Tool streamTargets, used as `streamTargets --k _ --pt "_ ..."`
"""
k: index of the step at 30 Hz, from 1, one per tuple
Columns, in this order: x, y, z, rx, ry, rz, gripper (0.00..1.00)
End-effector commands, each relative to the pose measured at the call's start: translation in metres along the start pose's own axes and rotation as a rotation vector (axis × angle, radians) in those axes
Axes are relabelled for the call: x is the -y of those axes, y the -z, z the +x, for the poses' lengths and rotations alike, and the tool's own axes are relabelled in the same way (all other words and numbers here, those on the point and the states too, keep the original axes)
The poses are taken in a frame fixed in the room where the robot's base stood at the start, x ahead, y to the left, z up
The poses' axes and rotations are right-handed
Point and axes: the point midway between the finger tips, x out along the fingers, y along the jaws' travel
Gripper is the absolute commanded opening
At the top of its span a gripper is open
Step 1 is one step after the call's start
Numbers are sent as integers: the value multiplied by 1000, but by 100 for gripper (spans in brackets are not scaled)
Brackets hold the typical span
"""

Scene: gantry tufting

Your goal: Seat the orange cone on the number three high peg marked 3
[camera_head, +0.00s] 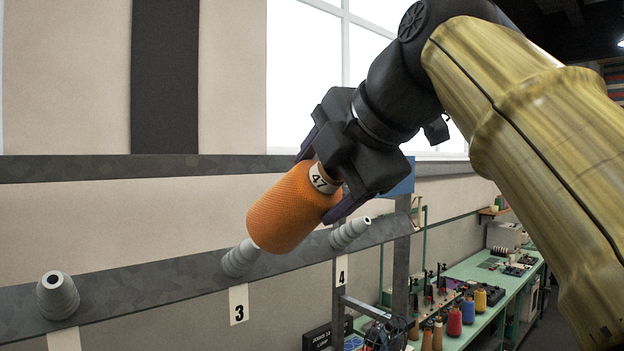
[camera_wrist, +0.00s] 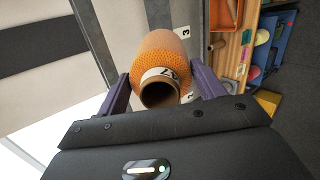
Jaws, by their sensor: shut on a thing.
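The orange cone (camera_head: 286,212), a thread cone with a pale tube end marked 47, is tilted, its wide end down and left. My gripper (camera_head: 320,182) is shut on its narrow end; the purple fingers flank it in the wrist view (camera_wrist: 160,78). The grey ribbed peg (camera_head: 240,259) above the card marked 3 (camera_head: 238,304) stands at the cone's lower end. The cone covers the peg's tip; I cannot tell whether the tip is inside it.
The grey rail (camera_head: 120,292) carries an empty peg (camera_head: 58,296) at left and the peg by card 4 (camera_head: 350,232), close right of the cone. An upper rail (camera_head: 100,167) runs behind. A green bench (camera_head: 480,270) with several cones stands lower right.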

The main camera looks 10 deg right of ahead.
Motion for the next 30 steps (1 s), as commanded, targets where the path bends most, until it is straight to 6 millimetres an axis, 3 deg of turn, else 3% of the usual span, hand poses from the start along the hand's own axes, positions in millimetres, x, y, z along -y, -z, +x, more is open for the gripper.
streamTargets --k 30 --pt "0 3 45 4 1 4 28"
